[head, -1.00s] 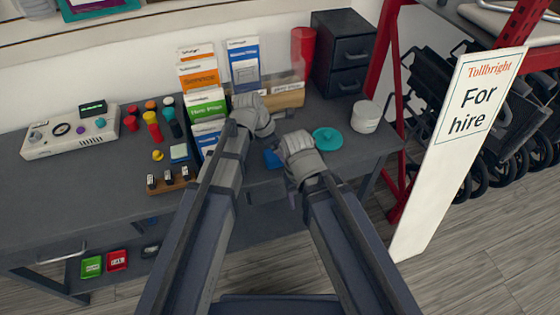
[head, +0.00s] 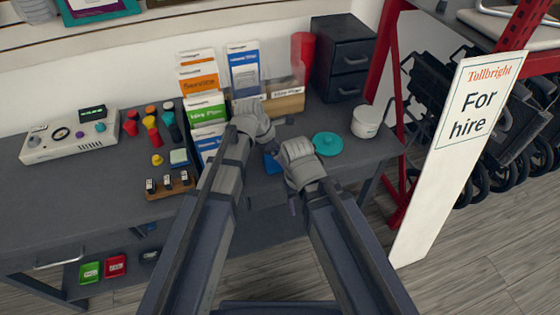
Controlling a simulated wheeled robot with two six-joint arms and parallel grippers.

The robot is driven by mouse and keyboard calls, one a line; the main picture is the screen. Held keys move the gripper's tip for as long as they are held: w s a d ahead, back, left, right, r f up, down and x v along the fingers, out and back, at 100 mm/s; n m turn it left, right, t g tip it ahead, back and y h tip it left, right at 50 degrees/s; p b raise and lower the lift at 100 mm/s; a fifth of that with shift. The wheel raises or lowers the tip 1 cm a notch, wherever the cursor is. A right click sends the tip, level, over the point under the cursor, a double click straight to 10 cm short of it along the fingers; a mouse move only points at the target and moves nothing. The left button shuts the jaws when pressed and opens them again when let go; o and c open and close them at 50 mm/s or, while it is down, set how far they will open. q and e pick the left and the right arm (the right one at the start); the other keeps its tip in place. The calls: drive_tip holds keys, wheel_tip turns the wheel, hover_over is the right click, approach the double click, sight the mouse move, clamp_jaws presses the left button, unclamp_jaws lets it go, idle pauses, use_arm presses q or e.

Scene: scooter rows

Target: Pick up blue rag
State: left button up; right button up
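A small patch of blue (head: 272,164), probably the blue rag, shows on the dark desk (head: 90,185) between my two grippers. Most of it is hidden behind my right gripper (head: 297,160), which is just to its right. I cannot tell whether they touch. My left gripper (head: 254,116) is above and left of the blue patch, in front of the leaflet holders. The fingertips of both grippers are hidden by their own bodies, so I cannot see whether they are open or shut.
A teal lid (head: 327,144) and a white tub (head: 366,121) are to the right. Leaflet holders (head: 205,109), a wooden box (head: 285,104) and a black drawer unit (head: 341,58) stand behind. A control box (head: 70,136) and several small coloured pieces are left. A "For hire" board (head: 455,145) stands right.

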use_arm(q)
drive_tip(key=shift+c, duration=0.2)
drive_tip(key=c, duration=1.1)
drive_tip(key=shift+c, duration=0.2)
use_arm(e)
drive_tip(key=shift+r, duration=0.1)
use_arm(q)
wheel_tip(320, 180, up, 10)
drive_tip(key=p, duration=1)
drive_tip(key=shift+r+p, duration=0.25)
drive_tip(key=shift+p, duration=0.05)
use_arm(e)
wheel_tip(320, 180, up, 10)
drive_tip(key=shift+r, duration=0.2)
use_arm(q)
drive_tip(key=o, duration=0.8)
drive_tip(key=c, duration=0.6)
drive_tip(key=shift+c, duration=0.2)
use_arm(e)
drive_tip(key=shift+c, duration=0.4)
